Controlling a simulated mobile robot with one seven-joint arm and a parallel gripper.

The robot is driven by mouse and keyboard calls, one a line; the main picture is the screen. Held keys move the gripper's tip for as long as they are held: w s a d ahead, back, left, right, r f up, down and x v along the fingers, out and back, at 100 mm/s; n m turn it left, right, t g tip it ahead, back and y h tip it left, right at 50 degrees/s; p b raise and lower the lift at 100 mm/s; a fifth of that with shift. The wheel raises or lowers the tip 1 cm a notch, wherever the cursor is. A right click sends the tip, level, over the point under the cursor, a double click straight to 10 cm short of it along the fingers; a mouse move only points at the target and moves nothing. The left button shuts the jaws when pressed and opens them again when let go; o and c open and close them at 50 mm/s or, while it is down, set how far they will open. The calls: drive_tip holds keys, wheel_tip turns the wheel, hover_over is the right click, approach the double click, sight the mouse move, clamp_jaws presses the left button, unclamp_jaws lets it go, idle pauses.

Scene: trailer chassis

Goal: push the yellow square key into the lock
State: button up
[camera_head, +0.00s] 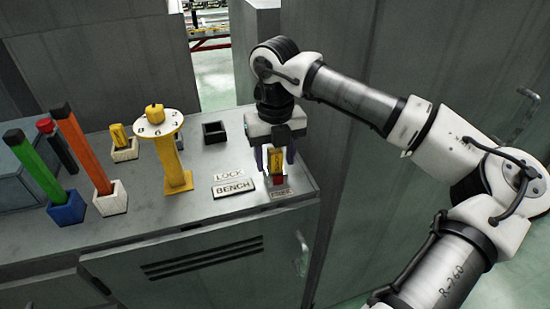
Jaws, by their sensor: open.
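A yellow block with a dark mark (278,160), which looks like the yellow square key, stands upright near the right end of the bench. A red part (278,180) shows below it, in a small pale holder. My gripper (275,158) points down over this block, with its fingers apart on either side of it. I cannot tell whether the fingers touch it. A second yellow block (119,135) sits in a white holder farther left. A "LOCK" label (229,175) lies on the bench; an open black square socket (214,132) is behind it.
A yellow post with a round numbered dial (157,125) stands mid-bench. Green (38,168) and orange (82,148) bars lean in blue and white holders at left. A "BENCH" plate (234,188) lies near the front edge. Grey cabinet walls stand behind and right.

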wheel_tip(320, 180, up, 13)
drive_tip(key=shift+b, duration=0.45)
